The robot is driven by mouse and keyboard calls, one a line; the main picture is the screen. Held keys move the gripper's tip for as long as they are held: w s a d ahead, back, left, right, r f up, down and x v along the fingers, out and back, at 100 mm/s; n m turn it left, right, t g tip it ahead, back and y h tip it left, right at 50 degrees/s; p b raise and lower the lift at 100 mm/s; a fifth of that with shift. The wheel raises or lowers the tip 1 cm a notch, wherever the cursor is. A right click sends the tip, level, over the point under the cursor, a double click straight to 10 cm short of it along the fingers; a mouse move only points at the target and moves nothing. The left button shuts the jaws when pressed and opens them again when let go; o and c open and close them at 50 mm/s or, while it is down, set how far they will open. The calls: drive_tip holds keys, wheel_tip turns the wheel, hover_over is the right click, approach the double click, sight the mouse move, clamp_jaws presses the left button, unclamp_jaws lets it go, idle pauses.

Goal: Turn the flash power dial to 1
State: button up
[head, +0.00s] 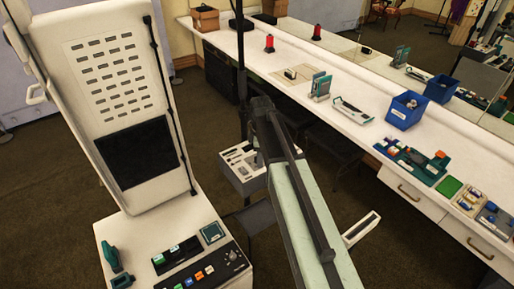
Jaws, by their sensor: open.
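A black control panel (205,272) lies on the lower ledge of a white booth (112,70) at the left. A small round dark knob (232,256) sits at its right end, beside a row of coloured buttons (197,276). It looks like the dial, but its markings and setting are too small to read. My arm rises from the bottom middle, to the right of this panel and apart from it. I cannot make out my gripper's fingers; they seem hidden behind the arm.
A teal handle-like part (111,256) and a teal-trimmed black block (177,255) are on the ledge. A white box with dark slots (238,168) stands behind my arm. A long white counter (345,82) at the right holds a blue bin (403,112).

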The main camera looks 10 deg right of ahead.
drive_tip(key=w+r+n, duration=0.1)
drive_tip(key=w+n+p, duration=0.1)
drive_tip(key=w, duration=0.1)
drive_tip(key=w+r+n, duration=0.1)
drive_tip(key=n, duration=0.1)
drive_tip(key=shift+w+r, duration=0.3)
drive_tip(key=shift+w, duration=0.05)
drive_tip(key=shift+w+r+n, duration=0.1)
drive_tip(key=shift+w+n, duration=0.35)
drive_tip(key=shift+n, duration=0.25)
wheel_tip(320, 180, down, 8)
drive_tip(key=b, duration=0.7)
drive_tip(key=shift+s+b, duration=0.1)
drive_tip(key=shift+b, duration=0.25)
